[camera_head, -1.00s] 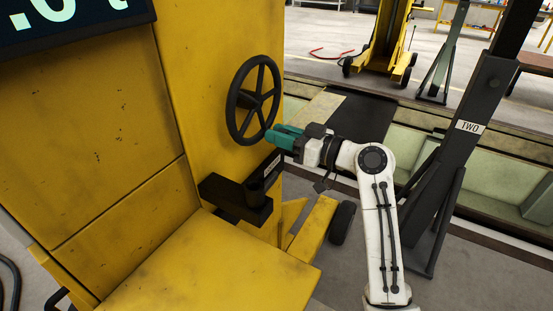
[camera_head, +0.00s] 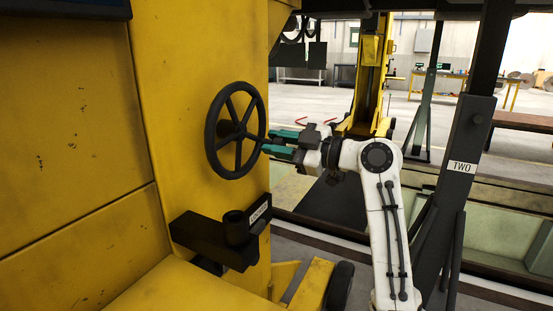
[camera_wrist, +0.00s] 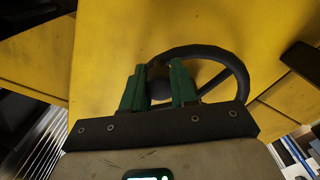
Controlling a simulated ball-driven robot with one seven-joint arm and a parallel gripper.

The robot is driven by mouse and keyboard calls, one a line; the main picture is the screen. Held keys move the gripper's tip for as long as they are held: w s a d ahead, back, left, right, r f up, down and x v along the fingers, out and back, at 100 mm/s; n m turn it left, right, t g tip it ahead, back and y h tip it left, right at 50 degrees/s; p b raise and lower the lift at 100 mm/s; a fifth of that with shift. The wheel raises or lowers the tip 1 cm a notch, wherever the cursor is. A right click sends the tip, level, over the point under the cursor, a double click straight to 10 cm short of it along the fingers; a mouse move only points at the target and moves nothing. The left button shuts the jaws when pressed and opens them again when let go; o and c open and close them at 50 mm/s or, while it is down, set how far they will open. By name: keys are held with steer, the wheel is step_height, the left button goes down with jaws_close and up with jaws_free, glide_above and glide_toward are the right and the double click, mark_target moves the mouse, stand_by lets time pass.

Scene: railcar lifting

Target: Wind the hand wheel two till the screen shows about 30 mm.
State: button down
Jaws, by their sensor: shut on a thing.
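The hand wheel (camera_head: 229,131) is black and spoked, on the upright face of the yellow column. My gripper (camera_head: 268,143) is at the wheel's right side, a little below hub height. Its green fingers are shut on the rim. In the wrist view the fingers (camera_wrist: 158,75) overlap the near side of the wheel (camera_wrist: 240,72), and they hide part of the rim. Only the dark lower edge of the screen (camera_head: 85,8) shows at the top left, with no figures in view.
A black bracket (camera_head: 205,237) with a white label juts out below the wheel. A dark post (camera_head: 468,130) labelled TWO stands right of my arm. Another yellow lifting column (camera_head: 370,80) stands behind, beyond a pit. A yellow ledge (camera_head: 170,290) is in the foreground.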

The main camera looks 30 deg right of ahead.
steer(key=shift+a+r+n, duration=0.1)
steer(key=shift+r+n, duration=0.3)
steer(key=shift+r, duration=0.1)
steer(key=c, duration=0.9)
jaws_free()
steer(key=shift+a, duration=0.1)
steer(key=shift+f, duration=0.15)
steer(key=shift+s+d, duration=0.3)
steer(key=shift+d, duration=0.05)
steer(key=p+v, duration=0.1)
steer(key=v, duration=0.9)
